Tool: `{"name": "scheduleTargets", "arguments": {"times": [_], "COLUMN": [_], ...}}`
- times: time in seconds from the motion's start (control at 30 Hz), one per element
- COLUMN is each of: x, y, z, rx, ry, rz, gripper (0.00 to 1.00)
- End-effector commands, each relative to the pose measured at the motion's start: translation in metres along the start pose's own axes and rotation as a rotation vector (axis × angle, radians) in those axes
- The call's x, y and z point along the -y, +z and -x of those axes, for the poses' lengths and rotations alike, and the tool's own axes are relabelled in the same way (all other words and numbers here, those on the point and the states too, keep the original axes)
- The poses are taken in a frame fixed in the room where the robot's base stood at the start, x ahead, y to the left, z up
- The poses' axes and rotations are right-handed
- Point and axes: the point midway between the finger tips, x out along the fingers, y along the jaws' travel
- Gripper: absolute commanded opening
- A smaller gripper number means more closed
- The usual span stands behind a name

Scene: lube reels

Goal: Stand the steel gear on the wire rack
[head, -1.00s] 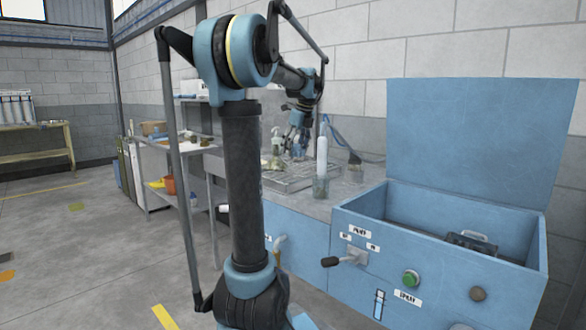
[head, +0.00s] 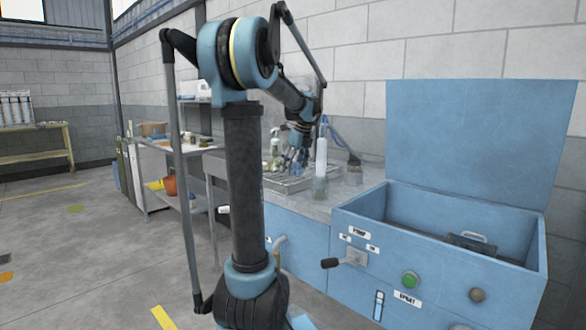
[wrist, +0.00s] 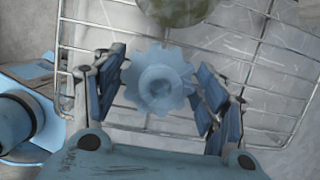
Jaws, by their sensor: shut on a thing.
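The steel gear (wrist: 158,82) is a toothed disc with a round hub. In the wrist view it lies face-on between the fingers of my gripper (wrist: 160,88), which is shut on it. The wire rack (wrist: 262,62) shows behind and below the gear, its bars running past both fingers. I cannot tell whether the gear touches the rack. In the head view my gripper (head: 294,165) is low over the metal tray area on the counter, and the gear cannot be made out there.
A greenish round object (wrist: 175,8) sits just beyond the gear at the wrist view's top edge. On the counter a pump bottle (head: 275,150) stands left of my gripper, and a tall pale bottle (head: 321,157) right of it. The open blue cabinet (head: 440,240) stands at right.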

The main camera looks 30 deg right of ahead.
Motion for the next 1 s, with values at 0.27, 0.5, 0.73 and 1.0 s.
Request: {"name": "scheduleTargets", "arguments": {"times": [0.27,0.5,0.73,1.0], "x": [0.0,0.0,0.0,0.0], "y": [0.0,0.0,0.0,0.0], "z": [-0.001,-0.001,0.017,0.067], "rx": [0.0,0.0,0.0,0.0], "ry": [0.0,0.0,0.0,-0.001], "rz": [0.0,0.0,-0.001,-0.001], "gripper": [0.86,0.86,0.86,0.86]}}
